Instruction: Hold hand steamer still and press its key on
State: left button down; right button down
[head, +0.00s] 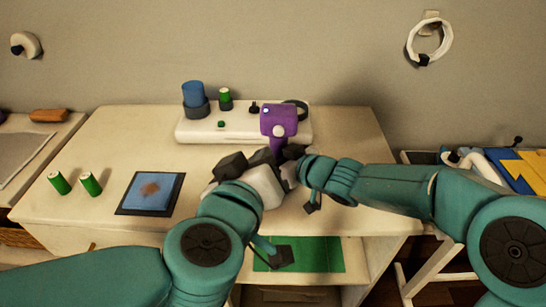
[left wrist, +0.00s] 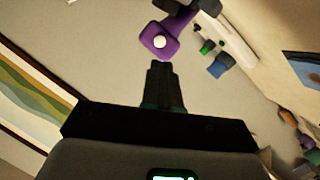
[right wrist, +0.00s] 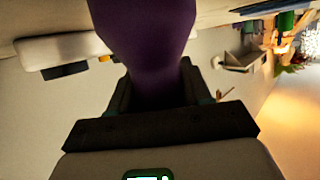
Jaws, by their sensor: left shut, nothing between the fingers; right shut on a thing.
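My left gripper (left wrist: 165,68) is shut and empty. Its fingertips point at the key end of the steamer, with a small gap showing between them in the left wrist view.
A white raised base (head: 190,130) carries a blue cylinder (head: 194,95) and a green one (head: 225,98). A green sheet (head: 325,255) lies below.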

aim_at(273, 145)
pick_arm(q)
jog(key=s+d+r+m+t+h, duration=0.25)
jog(key=d+r+m+h, duration=0.2)
jog(key=m+h, duration=0.95)
notch_tip(273, 145, down, 8)
jog(key=w+a+m+g+y, duration=0.1)
jog(key=a+m+g+y, duration=0.2)
jog(key=m, duration=0.4)
jog(key=shift+n+y, duration=0.3)
jog(key=shift+w+r, duration=0.15)
jog(key=shift+w, duration=4.5)
